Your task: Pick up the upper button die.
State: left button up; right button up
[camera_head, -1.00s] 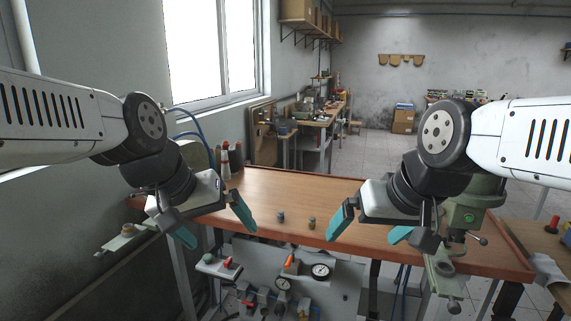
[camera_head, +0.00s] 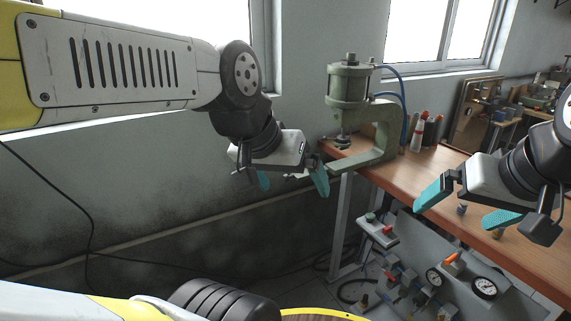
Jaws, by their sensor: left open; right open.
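Two small dies stand on the wooden bench, both partly in line with my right gripper: a grey one (camera_head: 461,209) and a brass-coloured one (camera_head: 497,234). I cannot tell which is the upper button die. My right gripper (camera_head: 468,206) is open with teal fingers, and nothing shows held in it. It appears in front of the dies, and its height above the bench is hard to judge. My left gripper (camera_head: 291,183) is open and empty, left of the bench's end and in front of the green press.
A green pneumatic press (camera_head: 384,130) stands at the bench's left end with blue hoses. Bottles (camera_head: 417,132) stand behind it. The wooden bench (camera_head: 410,182) is clear between press and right gripper. A panel with gauges (camera_head: 485,288) and valves hangs at its front.

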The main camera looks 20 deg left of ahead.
aim_at(497, 234)
jog(key=u, duration=0.45)
jog(key=z, duration=1.55)
